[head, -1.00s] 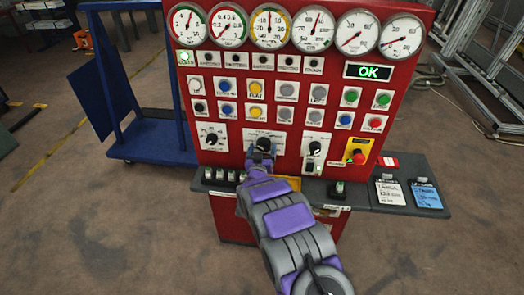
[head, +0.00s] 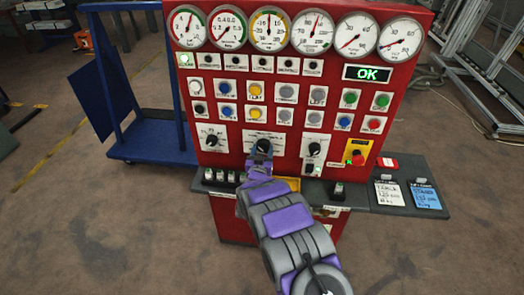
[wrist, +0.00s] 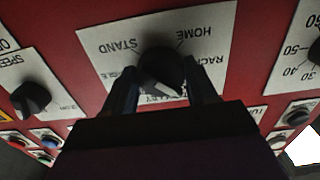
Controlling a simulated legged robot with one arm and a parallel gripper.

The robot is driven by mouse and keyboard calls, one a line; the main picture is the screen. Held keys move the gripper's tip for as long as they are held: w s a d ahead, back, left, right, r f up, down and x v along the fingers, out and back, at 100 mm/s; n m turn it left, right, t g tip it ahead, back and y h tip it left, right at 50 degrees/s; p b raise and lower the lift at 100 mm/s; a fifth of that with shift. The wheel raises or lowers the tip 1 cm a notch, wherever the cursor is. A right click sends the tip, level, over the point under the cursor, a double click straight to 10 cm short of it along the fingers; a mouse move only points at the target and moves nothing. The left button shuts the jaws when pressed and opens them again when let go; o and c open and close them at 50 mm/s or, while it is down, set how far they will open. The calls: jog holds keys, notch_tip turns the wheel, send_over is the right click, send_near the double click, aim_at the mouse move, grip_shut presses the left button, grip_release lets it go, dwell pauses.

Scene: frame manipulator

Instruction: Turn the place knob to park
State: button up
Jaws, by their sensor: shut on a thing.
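The place knob is a black rotary knob (head: 264,146) on a white label plate, low in the middle of the red panel. In the wrist view the knob (wrist: 162,68) sits between my two fingers, and a light pointer edge on it faces down and right. Its plate (wrist: 110,38) shows the words STAND, HOME and RACK around it. Other words below are partly hidden by my gripper, and I cannot read "park". My gripper (head: 260,163) is shut on the knob, with one finger on each side; it fills the lower wrist view (wrist: 165,92).
A black knob (head: 211,141) is left of the place knob, and another (head: 314,148) is right. A red emergency button (head: 357,158) is farther right. Gauges and several push buttons are above. A dark shelf (head: 360,196) juts out below the panel. A blue cart (head: 150,140) stands left.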

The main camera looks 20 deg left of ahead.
jog(key=shift+r, duration=0.1)
jog(key=o, duration=1)
jog(key=shift+o, duration=0.2)
jog(key=p+v, duration=0.2)
jog(key=v, duration=1.5)
jog(key=shift+s, duration=0.15)
